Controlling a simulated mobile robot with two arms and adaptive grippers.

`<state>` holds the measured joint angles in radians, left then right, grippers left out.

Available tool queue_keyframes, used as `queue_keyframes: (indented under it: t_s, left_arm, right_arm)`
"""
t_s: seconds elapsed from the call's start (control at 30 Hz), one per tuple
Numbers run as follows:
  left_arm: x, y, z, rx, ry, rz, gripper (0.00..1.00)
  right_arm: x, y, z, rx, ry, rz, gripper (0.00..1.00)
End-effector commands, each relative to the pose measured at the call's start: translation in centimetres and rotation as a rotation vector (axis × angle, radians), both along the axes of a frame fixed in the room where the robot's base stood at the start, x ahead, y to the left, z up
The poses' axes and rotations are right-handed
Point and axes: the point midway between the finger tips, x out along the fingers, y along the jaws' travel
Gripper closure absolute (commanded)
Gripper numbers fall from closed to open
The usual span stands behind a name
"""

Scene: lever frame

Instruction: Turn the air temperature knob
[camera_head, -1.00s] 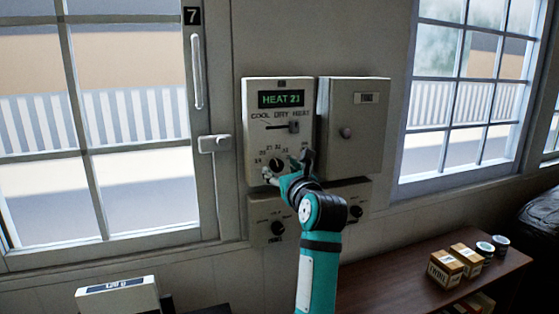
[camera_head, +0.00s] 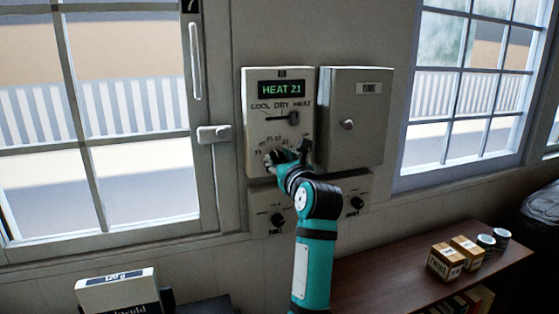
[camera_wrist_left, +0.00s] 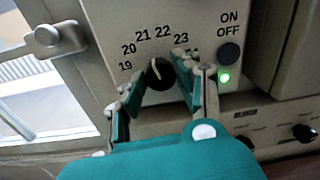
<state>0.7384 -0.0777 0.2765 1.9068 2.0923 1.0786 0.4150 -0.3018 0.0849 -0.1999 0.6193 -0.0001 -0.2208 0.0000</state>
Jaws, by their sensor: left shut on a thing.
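The air temperature knob (camera_wrist_left: 160,74) is a round black dial with a pale pointer mark, on a light panel. Numbers from 19 to 23 arc over it in the left wrist view, and the mark points up near 21 and 22. My left gripper (camera_wrist_left: 157,80) has one finger on each side of the knob and is shut on it. In the head view my left gripper (camera_head: 284,155) covers most of the knob. The green display (camera_head: 282,89) above reads HEAT 21. My right gripper is not in view.
The mode slider (camera_head: 293,118) sits at the HEAT end. A black ON/OFF button (camera_wrist_left: 229,54) and a lit green lamp (camera_wrist_left: 224,77) are right of the knob. A closed grey box (camera_head: 355,115) stands beside the panel. Lower knobs (camera_head: 277,220) sit below.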

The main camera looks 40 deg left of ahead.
Motion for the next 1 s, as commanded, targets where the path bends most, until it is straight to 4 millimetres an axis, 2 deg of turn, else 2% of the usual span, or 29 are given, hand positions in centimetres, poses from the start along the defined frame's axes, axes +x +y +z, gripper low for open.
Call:
queue_keyframes:
  t_s: [0.27,0.7,1.0]
  left_arm:
    - [0.0,0.0,-0.4,-0.033,-0.066,-0.001,1.0]
    - [0.0,0.0,-0.5,-0.167,-0.326,-0.001,1.0]
    - [0.0,0.0,-0.3,-0.227,-0.438,-0.001,1.0]
  right_arm:
    - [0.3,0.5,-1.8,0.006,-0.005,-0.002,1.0]
    - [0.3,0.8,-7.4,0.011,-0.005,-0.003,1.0]
    - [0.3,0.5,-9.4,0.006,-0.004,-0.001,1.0]
